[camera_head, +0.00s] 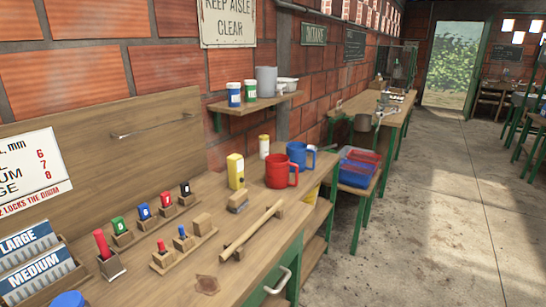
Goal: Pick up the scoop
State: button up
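I see nothing that I can clearly tell to be the scoop. Possible candidates are a red handled cup (281,171) and a blue handled cup (300,154), standing side by side at the far end of the near wooden bench (215,265). My gripper is not in view.
A yellow container (235,171), a wooden bar (252,231) and racks of small coloured-handled tools (145,211) are on the near bench. Blue and red crates (358,168) stand beyond it. The concrete floor (445,225) to the right is clear.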

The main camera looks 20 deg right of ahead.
aim_at(309, 147)
jog(key=i+l+u, duration=0.15)
jog(key=u, duration=0.15)
jog(key=l+u, duration=0.35)
jog(key=i+l+u, duration=0.15)
jog(key=l+u, duration=0.45)
jog(key=l, duration=1.1)
jog(key=l+u, duration=0.3)
jog(key=l, duration=1.15)
